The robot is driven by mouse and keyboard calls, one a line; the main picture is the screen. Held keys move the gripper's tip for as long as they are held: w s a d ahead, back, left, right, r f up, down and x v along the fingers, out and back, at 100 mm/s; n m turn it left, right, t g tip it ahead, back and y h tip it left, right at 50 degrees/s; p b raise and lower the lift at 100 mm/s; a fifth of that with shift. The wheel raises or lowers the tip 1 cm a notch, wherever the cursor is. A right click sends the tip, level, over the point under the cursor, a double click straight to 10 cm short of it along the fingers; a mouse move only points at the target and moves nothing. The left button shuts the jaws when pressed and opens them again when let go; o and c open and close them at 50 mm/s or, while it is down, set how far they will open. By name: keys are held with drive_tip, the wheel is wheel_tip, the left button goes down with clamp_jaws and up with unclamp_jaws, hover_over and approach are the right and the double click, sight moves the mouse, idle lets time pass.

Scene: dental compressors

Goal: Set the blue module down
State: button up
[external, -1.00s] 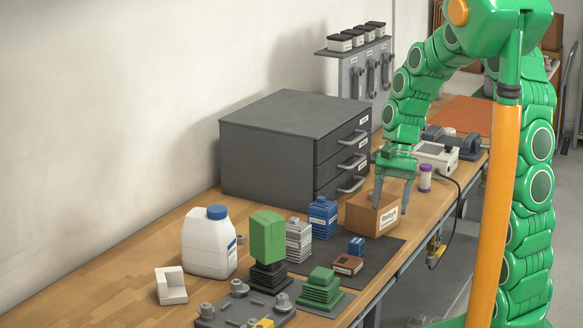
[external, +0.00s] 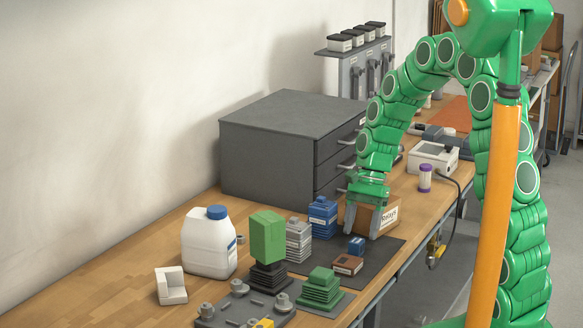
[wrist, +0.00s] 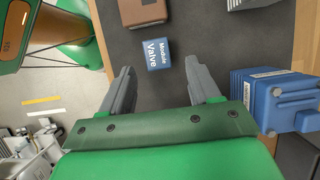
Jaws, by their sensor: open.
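The small blue module (external: 356,246) is a cube that rests on the dark mat (external: 390,252), beside a small brown block (external: 347,265). In the wrist view the blue module (wrist: 158,54) shows a white label reading "Module Valve". My gripper (external: 362,233) is open and empty, in front of the cardboard Relays box and close above the mat. In the wrist view the module lies just beyond the gap between the two fingertips (wrist: 158,66), with neither finger seen touching it.
The Relays box (external: 389,216) stands behind my gripper. A larger blue unit (external: 322,217) stands to the left; it shows at the right in the wrist view (wrist: 275,98). A grey stack (external: 299,240) and green stack (external: 321,288) stand nearer. Bare mat lies right of the module.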

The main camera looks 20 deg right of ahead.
sight(357, 240)
drive_tip(key=x, duration=0.4)
drive_tip(key=shift+s+a+r, duration=0.15)
drive_tip(key=shift+s+a, duration=0.1)
drive_tip(key=shift+s, duration=0.15)
drive_tip(key=shift+a+f, duration=0.15)
drive_tip(key=shift+f, duration=0.25)
clamp_jaws()
drive_tip(key=shift+r, duration=0.15)
